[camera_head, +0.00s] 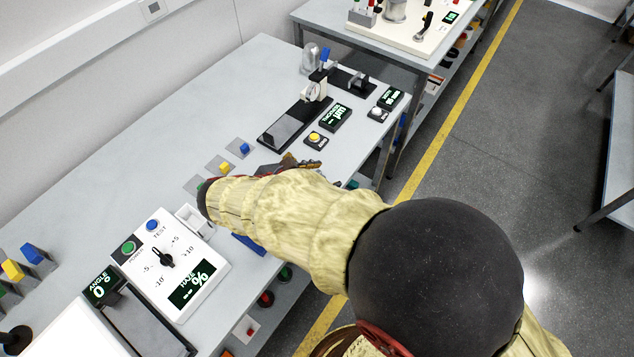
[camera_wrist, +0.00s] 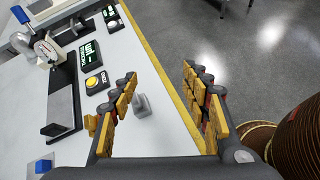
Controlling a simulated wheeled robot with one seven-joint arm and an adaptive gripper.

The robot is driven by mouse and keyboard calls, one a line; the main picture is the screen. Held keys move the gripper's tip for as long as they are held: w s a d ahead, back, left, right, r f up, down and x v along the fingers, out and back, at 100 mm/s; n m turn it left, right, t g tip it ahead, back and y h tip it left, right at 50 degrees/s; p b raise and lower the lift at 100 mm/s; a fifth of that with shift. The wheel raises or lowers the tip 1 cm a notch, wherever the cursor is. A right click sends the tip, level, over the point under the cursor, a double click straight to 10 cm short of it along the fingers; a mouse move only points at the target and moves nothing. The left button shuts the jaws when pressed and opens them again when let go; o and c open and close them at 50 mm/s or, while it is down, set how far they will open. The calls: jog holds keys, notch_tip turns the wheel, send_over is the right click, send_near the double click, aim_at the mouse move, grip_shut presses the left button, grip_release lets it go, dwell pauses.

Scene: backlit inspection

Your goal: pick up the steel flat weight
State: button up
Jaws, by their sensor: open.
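A small grey metal-looking block (camera_wrist: 141,106), which looks like the steel flat weight, sits on the pale bench top in the wrist view. It lies between the two fingers of my gripper (camera_wrist: 158,75), closer to the left finger. My gripper is open and the fingers do not visibly close on anything. In the head view my gripper (camera_head: 300,164) shows only partly beyond my sleeved arm, low over the bench near its right edge. I cannot make out the weight in the head view; my arm may hide it.
A yellow-button unit (camera_head: 316,140) and a dark display (camera_head: 335,117) stand just beyond my gripper. A dial gauge stand (camera_head: 313,92) is farther back. A white test panel (camera_head: 172,262) lies at lower left. The bench's edge (camera_wrist: 172,84) runs between my fingers, with floor beyond.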

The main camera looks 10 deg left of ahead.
jog(key=a+f+n+t, duration=0.1)
jog(key=a, duration=0.1)
jog(key=s+a+f+n+t, duration=0.1)
jog(key=a+f, duration=0.1)
jog(key=a, duration=0.1)
jog(key=s+a+f+n+t+y+b, duration=0.1)
jog(key=a+n, duration=0.1)
jog(key=shift+a+f, duration=0.25)
jog(key=shift+a, duration=0.05)
jog(key=b+x, duration=0.2)
jog(key=x, duration=0.4)
jog(key=shift+w+d+f, duration=0.1)
jog(key=shift+w+f, duration=0.05)
jog(key=b+x, duration=0.2)
jog(key=x, duration=0.2)
jog(key=shift+d+f, duration=0.15)
jog(key=shift+f, duration=0.1)
jog(key=shift+w+d+b, duration=0.15)
jog(key=shift+w+b, duration=0.15)
jog(key=shift+c, duration=0.8)
grip_shut()
